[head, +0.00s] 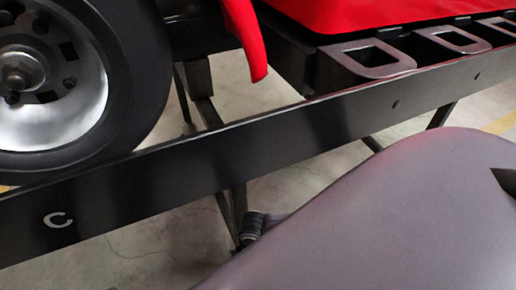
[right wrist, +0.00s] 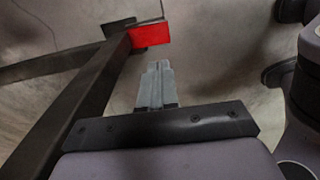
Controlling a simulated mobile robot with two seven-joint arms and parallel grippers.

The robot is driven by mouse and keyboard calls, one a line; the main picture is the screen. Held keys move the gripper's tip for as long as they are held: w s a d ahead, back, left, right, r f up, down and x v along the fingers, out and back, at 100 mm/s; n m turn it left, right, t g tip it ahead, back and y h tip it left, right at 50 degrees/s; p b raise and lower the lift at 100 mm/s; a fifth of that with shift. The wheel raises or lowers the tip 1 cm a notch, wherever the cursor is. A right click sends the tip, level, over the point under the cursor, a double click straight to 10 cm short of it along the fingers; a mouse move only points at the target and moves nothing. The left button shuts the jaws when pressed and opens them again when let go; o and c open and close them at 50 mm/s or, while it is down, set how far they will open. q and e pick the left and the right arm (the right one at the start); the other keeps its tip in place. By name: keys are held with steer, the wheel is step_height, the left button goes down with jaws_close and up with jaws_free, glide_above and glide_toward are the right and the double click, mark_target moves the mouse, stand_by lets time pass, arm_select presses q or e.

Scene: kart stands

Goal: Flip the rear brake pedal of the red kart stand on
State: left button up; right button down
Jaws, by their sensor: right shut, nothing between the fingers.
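The red kart stand carries a kart on a long black rail (head: 150,165) that crosses the head view. In the right wrist view a small red pedal-like plate (right wrist: 150,34) sits at the end of a black stand beam (right wrist: 75,105). My right gripper (right wrist: 156,68) is shut and empty. Its fingertips point toward the red plate and appear just below it in the picture, with a visible gap. The red plate does not show in the head view. I cannot tell whether it is on or off. My left gripper is out of view.
A kart wheel (head: 50,85) and red bodywork (head: 350,12) sit above the rail. Black stand legs (head: 229,205) go down to the floor. My own grey arm fills the lower right of the head view. Bare concrete floor (right wrist: 215,50) lies right of the plate.

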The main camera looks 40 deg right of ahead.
stand_by(0.3)
step_height(320, 180, down, 13)
steer(key=b, duration=0.8)
steer(key=shift+f+b, duration=0.5)
steer(key=shift+b, duration=0.05)
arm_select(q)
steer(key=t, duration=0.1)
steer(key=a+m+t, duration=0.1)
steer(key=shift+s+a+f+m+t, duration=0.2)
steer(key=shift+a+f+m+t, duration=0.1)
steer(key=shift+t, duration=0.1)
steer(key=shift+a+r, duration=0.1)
